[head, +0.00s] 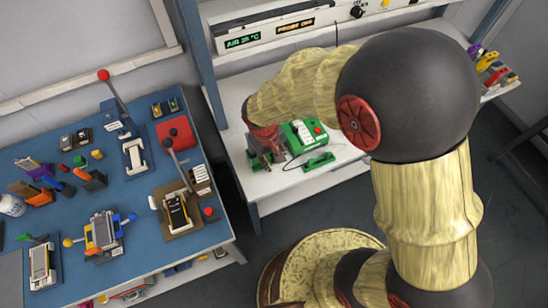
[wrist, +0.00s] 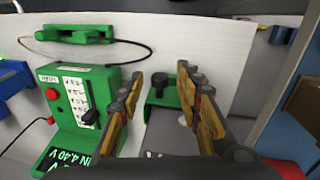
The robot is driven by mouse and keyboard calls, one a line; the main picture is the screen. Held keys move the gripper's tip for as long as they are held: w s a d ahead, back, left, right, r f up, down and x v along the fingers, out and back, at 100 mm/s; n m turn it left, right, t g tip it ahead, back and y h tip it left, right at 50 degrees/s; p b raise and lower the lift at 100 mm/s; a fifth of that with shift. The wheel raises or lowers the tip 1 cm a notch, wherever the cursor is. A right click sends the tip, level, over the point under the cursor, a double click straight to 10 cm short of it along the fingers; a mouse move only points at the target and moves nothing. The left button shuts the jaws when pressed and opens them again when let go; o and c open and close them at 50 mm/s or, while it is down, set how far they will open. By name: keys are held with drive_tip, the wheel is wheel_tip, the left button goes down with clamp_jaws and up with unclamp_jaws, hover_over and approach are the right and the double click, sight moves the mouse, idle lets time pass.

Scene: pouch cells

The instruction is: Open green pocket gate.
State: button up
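A green bracket (wrist: 160,95) with black knobs stands at the edge of a grey plate or pocket, seen between my gripper's fingers in the wrist view. It looks like the green pocket gate, but I cannot tell whether it is open or shut. My gripper (wrist: 165,95) is open, its two yellow-brown fingers apart on either side of the bracket. I see no clear contact. In the head view my gripper (head: 266,156) is low over the white bench, left of the green tester, and hides most of what is under it.
A green tester (wrist: 80,98) with a red button and display stands left of my fingers. A green clamp (wrist: 75,35) with a black cable lies beyond it, also in the head view (head: 318,161). A blue table (head: 130,195) with several fixtures stands at left.

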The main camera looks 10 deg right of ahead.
drive_tip(key=shift+c, duration=0.9)
clamp_jaws()
